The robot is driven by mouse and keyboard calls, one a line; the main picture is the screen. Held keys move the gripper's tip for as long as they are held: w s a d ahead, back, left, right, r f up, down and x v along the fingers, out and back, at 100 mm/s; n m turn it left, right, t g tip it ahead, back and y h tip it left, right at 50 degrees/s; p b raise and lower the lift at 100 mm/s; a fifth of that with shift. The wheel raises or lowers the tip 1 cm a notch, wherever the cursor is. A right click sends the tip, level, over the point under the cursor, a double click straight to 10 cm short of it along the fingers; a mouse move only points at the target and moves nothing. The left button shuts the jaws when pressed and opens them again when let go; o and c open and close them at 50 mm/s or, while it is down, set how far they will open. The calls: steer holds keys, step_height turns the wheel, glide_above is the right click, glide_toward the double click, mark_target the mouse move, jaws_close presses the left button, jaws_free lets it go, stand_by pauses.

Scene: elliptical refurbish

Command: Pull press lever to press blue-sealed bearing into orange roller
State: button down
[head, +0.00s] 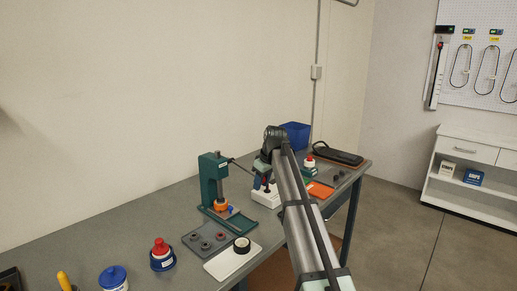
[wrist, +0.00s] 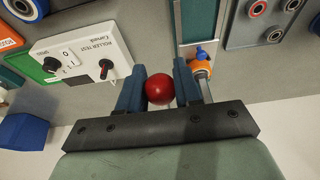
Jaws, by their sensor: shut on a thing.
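The teal press (head: 209,185) stands on the bench in the head view, and its column (wrist: 197,20) shows at the top of the wrist view. The orange roller (head: 221,205) sits at its base, with a blue part beside or on it. In the wrist view the orange roller (wrist: 200,68) has a blue piece (wrist: 201,53) at its upper end. My gripper (wrist: 160,88) is shut on a red ball knob (wrist: 158,89), the press lever's end, between its two blue fingers. The lever's rod is mostly hidden. In the head view my arm hides the knob.
A white roller test box (wrist: 80,55) with knobs stands close to my gripper. A grey tray (head: 206,237) of dark-ringed parts and a white pad (head: 225,264) lie in front of the press. A blue bin (head: 296,134) is behind my arm. Red- and blue-capped containers stand at left.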

steer(key=shift+s+d+f, duration=0.1)
steer(key=shift+s+f, duration=0.1)
steer(key=shift+f, duration=0.05)
steer(key=shift+x, duration=1.5)
steer(key=shift+s+d+f, duration=0.1)
steer(key=shift+f, duration=0.05)
steer(key=x, duration=0.2)
steer(key=shift+f, duration=0.3)
steer(key=c, duration=1.8)
jaws_free()
steer(key=shift+f, duration=0.45)
steer(key=shift+c, duration=0.2)
steer(key=shift+r, duration=0.2)
